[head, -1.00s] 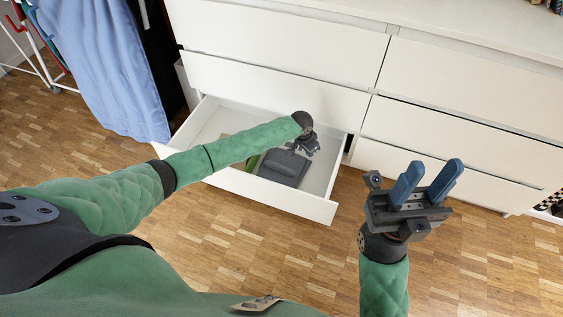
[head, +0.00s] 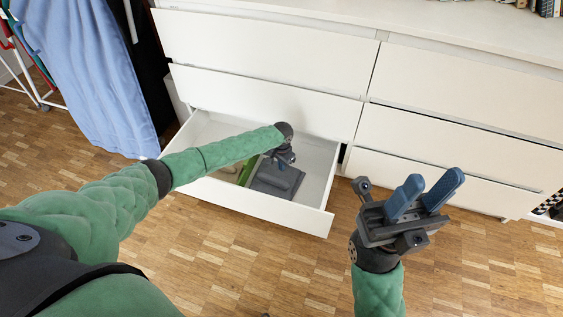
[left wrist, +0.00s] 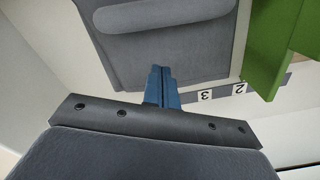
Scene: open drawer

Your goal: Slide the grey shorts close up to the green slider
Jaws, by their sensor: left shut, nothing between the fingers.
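The grey shorts (head: 272,184) lie folded and flat in the open drawer. They also show in the left wrist view (left wrist: 165,35). The green slider (head: 248,170) stands just left of them; in the left wrist view it (left wrist: 272,45) is on the right, with a narrow strip of drawer floor between the two. My left gripper (head: 284,160) is inside the drawer at the shorts, partly hidden by its own wrist. Its blue fingertips (left wrist: 161,70) are together and overlap the shorts' edge in the left wrist view; contact is unclear. My right gripper (head: 428,184) is open and empty outside the drawer.
The white drawer's front panel (head: 265,208) and side walls surround the shorts. A strip with numbers (left wrist: 222,93) lies by the slider. A white dresser (head: 270,40) stands behind, with blue cloth (head: 85,70) at the left. Wooden floor is clear in front.

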